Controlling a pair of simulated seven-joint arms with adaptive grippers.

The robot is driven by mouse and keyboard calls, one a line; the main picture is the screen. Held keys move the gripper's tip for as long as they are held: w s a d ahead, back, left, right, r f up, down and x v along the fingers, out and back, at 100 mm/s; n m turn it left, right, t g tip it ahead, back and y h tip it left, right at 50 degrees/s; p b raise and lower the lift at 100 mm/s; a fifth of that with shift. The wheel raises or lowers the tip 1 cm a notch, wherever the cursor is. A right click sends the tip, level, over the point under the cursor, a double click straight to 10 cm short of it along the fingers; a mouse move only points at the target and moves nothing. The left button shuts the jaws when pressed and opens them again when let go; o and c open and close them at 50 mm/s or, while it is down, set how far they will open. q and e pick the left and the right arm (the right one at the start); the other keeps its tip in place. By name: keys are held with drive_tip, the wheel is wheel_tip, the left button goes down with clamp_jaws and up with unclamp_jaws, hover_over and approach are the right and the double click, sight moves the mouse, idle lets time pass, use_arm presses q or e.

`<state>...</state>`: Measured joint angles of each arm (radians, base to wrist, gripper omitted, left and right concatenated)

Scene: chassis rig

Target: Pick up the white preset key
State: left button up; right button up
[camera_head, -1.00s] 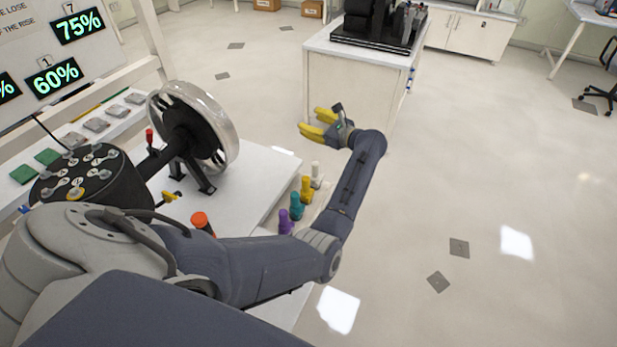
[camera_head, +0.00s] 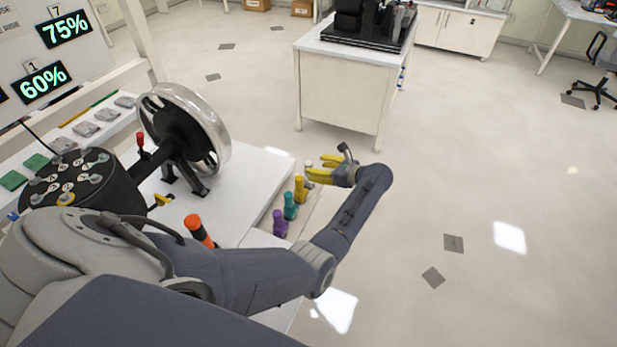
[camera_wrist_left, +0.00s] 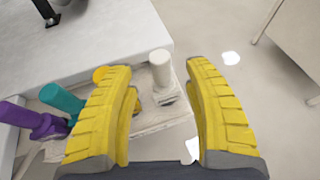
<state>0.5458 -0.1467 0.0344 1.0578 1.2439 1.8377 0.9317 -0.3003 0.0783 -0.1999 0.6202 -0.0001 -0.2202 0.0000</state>
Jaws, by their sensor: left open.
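The white preset key (camera_wrist_left: 161,68) stands upright at the end of a row of keys on a light holder. In the left wrist view it shows between the two yellow fingers of my left gripper (camera_wrist_left: 165,85), a little beyond the fingertips, and no contact shows. In the head view the white key (camera_head: 309,173) is mostly hidden by my left gripper (camera_head: 326,170), which is open and empty beside it. My right gripper is not in view.
A yellow key (camera_head: 300,189), a teal key (camera_head: 291,206) and a purple key (camera_head: 280,224) stand in the same row. An orange-topped handle (camera_head: 199,230) and a large wheel (camera_head: 205,125) are on the white table.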

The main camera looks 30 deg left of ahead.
sight(308, 165)
use_arm(q)
drive_tip(key=shift+x, duration=2.5)
drive_tip(key=shift+c, duration=0.3)
clamp_jaws()
